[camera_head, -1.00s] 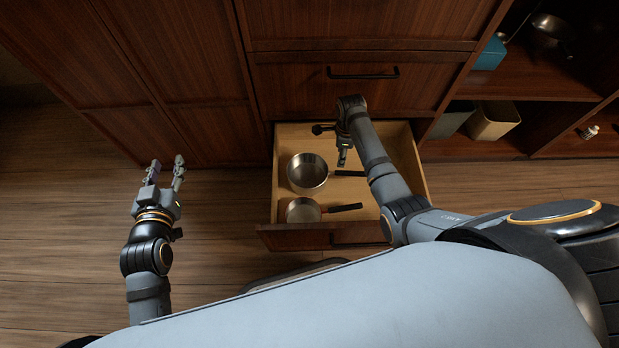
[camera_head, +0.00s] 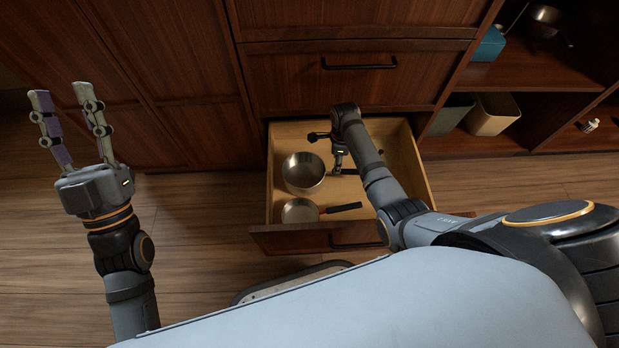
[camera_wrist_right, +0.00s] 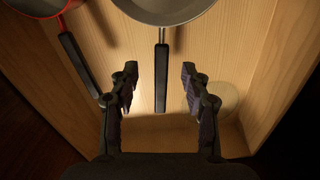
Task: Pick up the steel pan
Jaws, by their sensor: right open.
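The steel pan (camera_head: 303,173) sits in the open drawer, its handle pointing right in the head view. In the right wrist view the pan's rounded bowl (camera_wrist_right: 162,10) is at the top, and its black handle (camera_wrist_right: 161,78) points down. My right gripper (camera_wrist_right: 160,76) is open, with the handle between its fingers in the picture; I cannot tell if they touch it. In the head view my right gripper (camera_head: 339,165) is over the handle and partly hidden by my arm. My left gripper (camera_head: 58,92) is open and empty, left of the drawer.
A smaller pan with a red handle joint and black grip (camera_head: 300,211) lies nearer the drawer front; it also shows in the right wrist view (camera_wrist_right: 38,8). The drawer's walls (camera_head: 271,165) surround both pans. Shelves with bins (camera_head: 494,114) stand at right.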

